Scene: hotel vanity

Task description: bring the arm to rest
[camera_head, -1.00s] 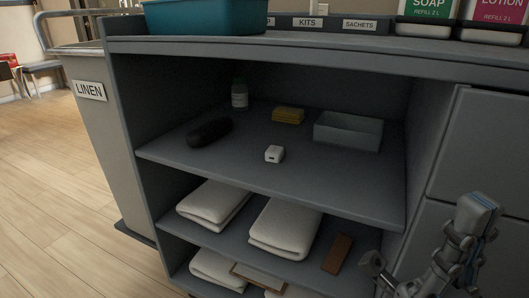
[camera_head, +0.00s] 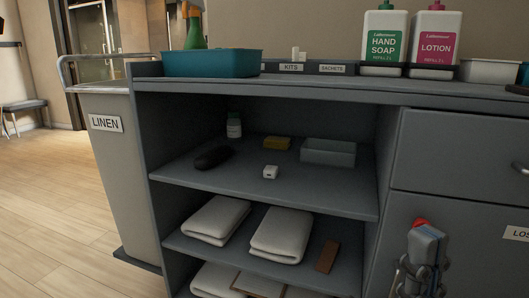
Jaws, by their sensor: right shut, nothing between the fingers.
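My right gripper (camera_head: 420,272) shows at the lower right, in front of the grey cart (camera_head: 460,205). It is shut and holds nothing. It is apart from the shelves and the things on them. Its lower part is cut off by the bottom edge of the picture. My left gripper is not in view.
The cart's upper shelf (camera_head: 300,190) bears a dark case (camera_head: 213,157), a small bottle (camera_head: 234,125), a yellow block (camera_head: 277,143), a white item (camera_head: 270,172) and a grey tray (camera_head: 328,153). Folded towels (camera_head: 283,235) lie below. A teal bin (camera_head: 210,64) and pump bottles (camera_head: 384,43) stand on top.

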